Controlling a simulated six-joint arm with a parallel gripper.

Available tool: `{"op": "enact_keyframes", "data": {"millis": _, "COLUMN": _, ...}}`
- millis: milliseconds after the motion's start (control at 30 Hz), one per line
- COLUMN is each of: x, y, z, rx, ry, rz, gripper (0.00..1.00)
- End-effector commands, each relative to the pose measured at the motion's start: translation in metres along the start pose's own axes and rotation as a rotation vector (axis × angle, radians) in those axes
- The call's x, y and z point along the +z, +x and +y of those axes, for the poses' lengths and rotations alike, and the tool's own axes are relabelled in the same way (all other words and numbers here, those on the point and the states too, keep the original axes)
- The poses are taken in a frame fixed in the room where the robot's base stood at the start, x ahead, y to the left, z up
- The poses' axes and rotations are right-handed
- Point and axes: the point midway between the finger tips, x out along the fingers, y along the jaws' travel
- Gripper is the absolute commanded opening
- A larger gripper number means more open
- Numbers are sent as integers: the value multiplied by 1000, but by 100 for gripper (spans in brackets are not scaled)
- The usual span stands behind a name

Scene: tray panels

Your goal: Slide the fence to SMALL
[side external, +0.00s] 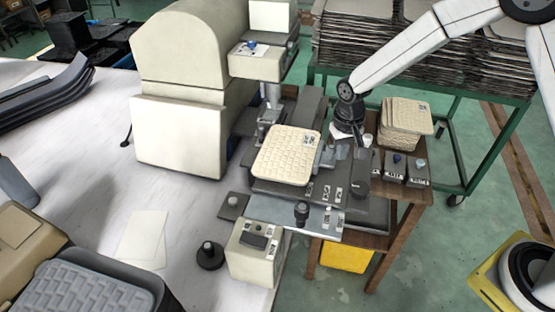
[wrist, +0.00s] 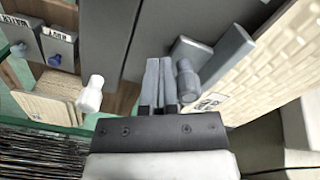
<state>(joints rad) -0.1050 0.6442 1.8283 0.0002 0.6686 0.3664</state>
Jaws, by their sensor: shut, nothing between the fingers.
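My gripper (wrist: 160,84) is shut and empty, its two fingers together in the wrist view. A grey round-ended knob (wrist: 188,82) stands just right of the fingers; whether they touch I cannot tell. A grey angled piece (wrist: 228,55), which looks like part of the fence, lies beside the knob along the edge of the woven cream tray panel (wrist: 265,60). In the side view the panel (side external: 287,157) lies on the dark machine bed, and my gripper (side external: 357,140) is low at its right. Small labels (side external: 326,192) sit on the bed's front; I cannot read SMALL.
Switch boxes (side external: 395,170) with knobs stand on the right of the wooden table, near a stack of cream panels (side external: 403,122). A white knob (wrist: 92,92) is left of my fingers. The beige machine (side external: 190,80) stands at left, a green rack (side external: 463,150) at right.

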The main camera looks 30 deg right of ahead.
Motion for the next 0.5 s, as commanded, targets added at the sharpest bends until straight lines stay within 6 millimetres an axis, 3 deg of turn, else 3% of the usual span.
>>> {"op": "enact_keyframes", "data": {"millis": 500, "x": 4, "y": 0, "z": 7, "rx": 0, "ry": 2, "rz": 0, "gripper": 0}}
